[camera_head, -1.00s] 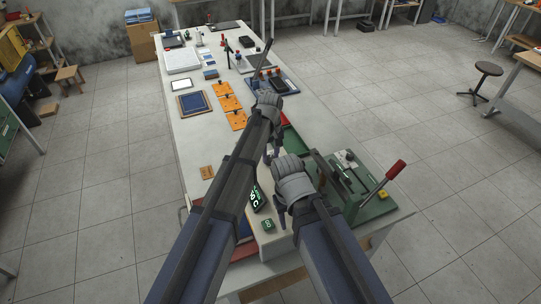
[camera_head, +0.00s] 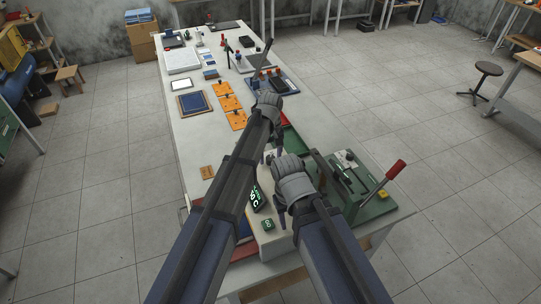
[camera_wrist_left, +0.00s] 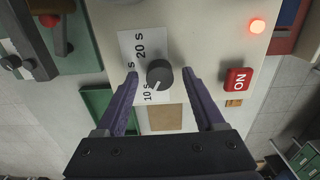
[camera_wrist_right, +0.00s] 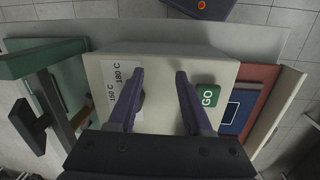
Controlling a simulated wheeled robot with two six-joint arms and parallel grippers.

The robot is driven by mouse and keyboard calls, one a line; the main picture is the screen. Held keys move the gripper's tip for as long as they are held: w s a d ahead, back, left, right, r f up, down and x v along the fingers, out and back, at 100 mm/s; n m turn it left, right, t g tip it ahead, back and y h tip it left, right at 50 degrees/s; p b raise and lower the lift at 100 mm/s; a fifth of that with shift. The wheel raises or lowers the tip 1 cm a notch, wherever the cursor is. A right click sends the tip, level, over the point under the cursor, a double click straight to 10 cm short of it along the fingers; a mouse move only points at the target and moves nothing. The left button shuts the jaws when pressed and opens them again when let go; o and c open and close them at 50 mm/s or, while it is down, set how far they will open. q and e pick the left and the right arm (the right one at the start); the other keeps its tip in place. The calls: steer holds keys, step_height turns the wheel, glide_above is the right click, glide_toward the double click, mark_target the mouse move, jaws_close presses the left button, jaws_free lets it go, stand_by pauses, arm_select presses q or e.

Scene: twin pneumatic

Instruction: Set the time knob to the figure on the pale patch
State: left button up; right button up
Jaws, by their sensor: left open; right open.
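In the left wrist view a dark round knob (camera_wrist_left: 160,75) stands on a white panel beside a white scale label (camera_wrist_left: 139,48) marked 10 s and 20 s. Its light pointer mark faces the 10 s side. My left gripper (camera_wrist_left: 160,74) is open, with one finger on each side of the knob and gaps visible. A tan patch (camera_wrist_left: 165,117) lies below the knob; I read no figure on it. In the right wrist view my right gripper (camera_wrist_right: 160,73) is open above a panel with a 150 C and 180 C label (camera_wrist_right: 118,88); a dark knob (camera_wrist_right: 141,99) is mostly hidden by one finger.
A red ON button (camera_wrist_left: 238,80) and a lit red lamp (camera_wrist_left: 257,26) are right of the time knob. A green GO button (camera_wrist_right: 208,95) is beside my right gripper. A green press with a red-handled lever (camera_head: 395,170) stands at the right. Orange plates (camera_head: 229,103) lie farther back.

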mark_target(270, 158)
arm_select(q)
steer(key=shift+r, duration=0.15)
arm_select(e)
steer(key=shift+r, duration=0.15)
arm_select(q)
step_height(270, 158, up, 8)
steer(key=p, duration=0.8)
steer(key=shift+f, duration=0.2)
arm_select(e)
step_height(270, 158, up, 8)
steer(key=shift+f, duration=0.25)
arm_select(q)
steer(key=shift+s+f, duration=0.1)
steer(key=shift+f, duration=0.05)
arm_select(e)
steer(key=shift+s, duration=0.15)
